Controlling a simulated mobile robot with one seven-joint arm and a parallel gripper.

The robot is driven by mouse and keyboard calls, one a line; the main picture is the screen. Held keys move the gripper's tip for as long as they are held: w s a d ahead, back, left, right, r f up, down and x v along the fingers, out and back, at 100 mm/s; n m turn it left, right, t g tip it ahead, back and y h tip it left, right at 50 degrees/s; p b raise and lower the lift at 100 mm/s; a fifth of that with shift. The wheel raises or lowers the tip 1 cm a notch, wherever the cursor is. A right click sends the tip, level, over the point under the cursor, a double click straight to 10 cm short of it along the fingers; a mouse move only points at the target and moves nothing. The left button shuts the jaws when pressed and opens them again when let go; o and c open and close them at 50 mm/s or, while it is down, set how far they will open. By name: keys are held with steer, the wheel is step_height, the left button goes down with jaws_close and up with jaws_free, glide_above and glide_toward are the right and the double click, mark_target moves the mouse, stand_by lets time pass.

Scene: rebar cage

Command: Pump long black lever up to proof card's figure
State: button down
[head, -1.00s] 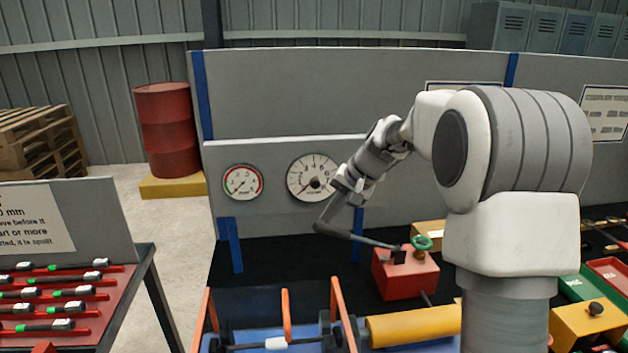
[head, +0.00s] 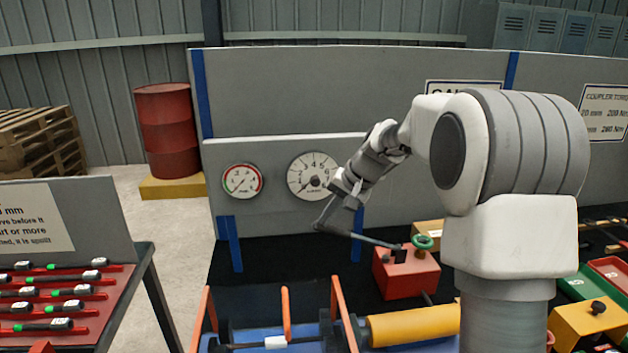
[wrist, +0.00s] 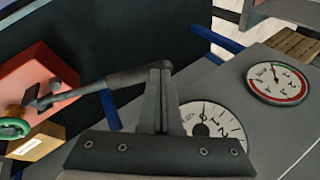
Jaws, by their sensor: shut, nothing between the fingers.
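The long black lever (head: 372,239) runs left and slightly up from the red pump box (head: 408,276), which has a green handwheel (head: 422,242). My gripper (head: 322,222) is shut and empty at the lever's free end. In the wrist view my closed fingers (wrist: 160,72) overlap the thick grip of the lever (wrist: 138,77); contact is unclear. The large white gauge (head: 313,176) has its needle at lower left, near the scale's low end. The smaller red-and-green gauge (head: 242,181) also shows its needle at lower left. I cannot identify the proof card.
A yellow cylinder (head: 414,326) lies in front of the pump, beside orange uprights (head: 344,315). A partly hidden sign (head: 462,87) and a coupler torque sign (head: 604,112) are on the back panel. A rack of tools (head: 60,307) stands at left.

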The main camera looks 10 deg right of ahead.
mark_target(322, 231)
steer(key=shift+a+f+b, duration=0.25)
steer(key=shift+f+b, duration=0.2)
steer(key=shift+f, duration=0.35)
steer(key=shift+a+f+b, duration=0.25)
steer(key=shift+f+b, duration=0.25)
steer(key=shift+f, duration=0.05)
steer(key=shift+a+f+b, duration=0.2)
steer(key=shift+f+b, duration=0.3)
steer(key=shift+f, duration=0.15)
steer(key=shift+a+f+b, duration=0.15)
steer(key=shift+f+b, duration=0.35)
steer(key=shift+f, duration=0.2)
